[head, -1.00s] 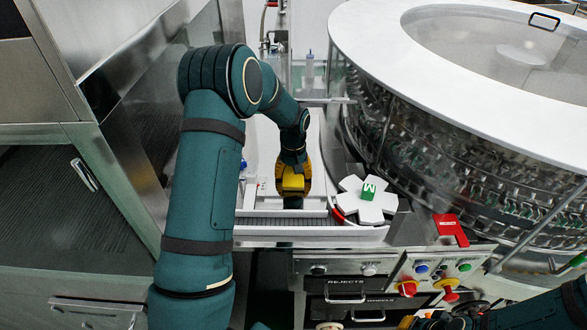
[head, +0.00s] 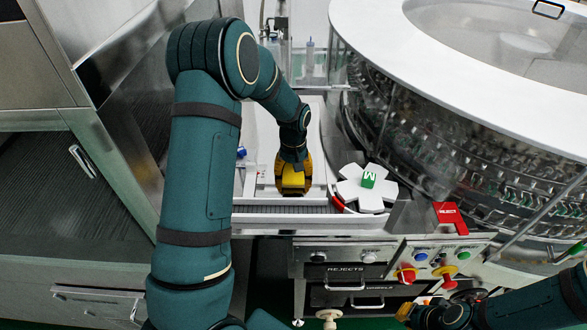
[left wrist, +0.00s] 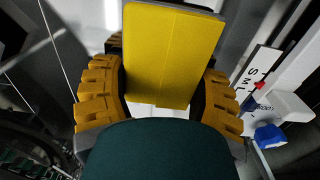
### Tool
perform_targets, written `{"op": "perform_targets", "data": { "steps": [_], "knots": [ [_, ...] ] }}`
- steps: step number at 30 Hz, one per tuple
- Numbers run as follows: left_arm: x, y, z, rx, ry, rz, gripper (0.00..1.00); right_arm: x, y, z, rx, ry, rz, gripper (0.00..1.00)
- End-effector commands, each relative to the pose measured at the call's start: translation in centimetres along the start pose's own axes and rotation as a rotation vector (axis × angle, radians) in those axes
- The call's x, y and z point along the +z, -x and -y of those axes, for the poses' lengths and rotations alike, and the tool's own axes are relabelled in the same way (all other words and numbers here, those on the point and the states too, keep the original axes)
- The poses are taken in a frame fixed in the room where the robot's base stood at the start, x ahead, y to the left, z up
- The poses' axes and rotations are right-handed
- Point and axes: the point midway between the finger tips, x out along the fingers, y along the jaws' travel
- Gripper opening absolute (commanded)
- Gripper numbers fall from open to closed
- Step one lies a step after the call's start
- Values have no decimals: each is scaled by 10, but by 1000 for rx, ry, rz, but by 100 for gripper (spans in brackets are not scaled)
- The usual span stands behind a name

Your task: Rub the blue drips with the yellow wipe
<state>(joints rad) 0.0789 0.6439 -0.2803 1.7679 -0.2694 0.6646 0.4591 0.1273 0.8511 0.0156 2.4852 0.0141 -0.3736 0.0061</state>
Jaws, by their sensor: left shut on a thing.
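My left gripper (head: 293,178) is over the white tray area in front of the rotary washer, pointing down. In the left wrist view my left gripper (left wrist: 160,95) is shut on the yellow wipe (left wrist: 172,50), a flat yellow piece held between its ridged fingers. In the head view the wipe cannot be told apart from the yellow fingers. I cannot make out the blue drips in either view. My right gripper (head: 406,312) shows only partly at the bottom right, and its fingers are unclear.
The round washer (head: 450,150) fills the right side. A red reject flag (head: 449,217) stands at front right.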

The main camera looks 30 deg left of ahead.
Motion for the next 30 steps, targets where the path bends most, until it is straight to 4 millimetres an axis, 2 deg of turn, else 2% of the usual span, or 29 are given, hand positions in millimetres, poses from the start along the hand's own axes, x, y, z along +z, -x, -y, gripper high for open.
{"op": "perform_targets", "data": {
  "steps": [19,30],
  "knots": [
    [1,56,0,-1,0,2,24,-5,36,13,0,0,0,0],
    [1,59,0,-1,0,2,24,-5,37,14,0,0,0,0]
  ]
}}
